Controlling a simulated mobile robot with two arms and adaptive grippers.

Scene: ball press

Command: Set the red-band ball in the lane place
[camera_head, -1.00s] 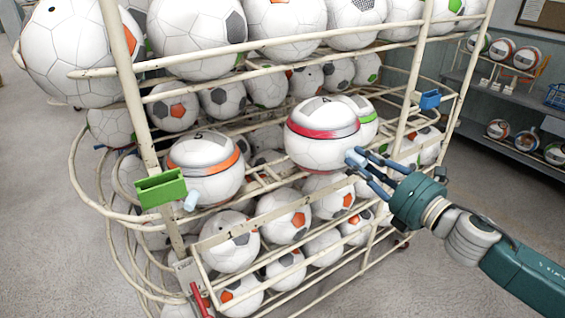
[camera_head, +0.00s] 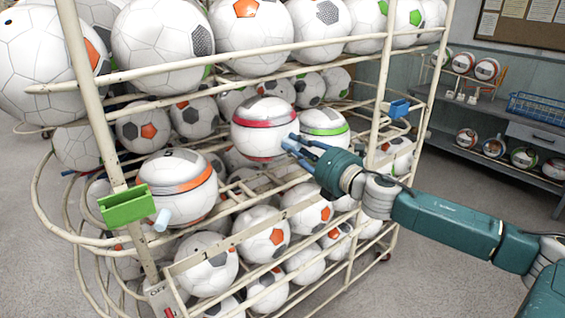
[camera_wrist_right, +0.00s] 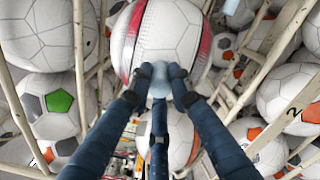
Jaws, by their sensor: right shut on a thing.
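The red-band ball (camera_head: 262,138) is white with a dark red band and a pale top. It is in the rack's middle level, just left of the green-band ball (camera_head: 325,128). The orange-band ball (camera_head: 180,200) sits lower left in front. My right gripper (camera_head: 291,146) is shut at the red-band ball's right side. In the right wrist view its fingers (camera_wrist_right: 160,78) close on a pale stub against the ball (camera_wrist_right: 168,38). I cannot tell whether the ball rests on the rails. The lane place beneath it is hidden. My left gripper is not in view.
The cream rack (camera_head: 78,85) has posts and rails around the balls. Plain balls fill the levels above and below. A green block (camera_head: 126,205) is on the front left post and a blue one (camera_head: 398,108) on a right post. A shelf unit (camera_head: 500,160) stands at right.

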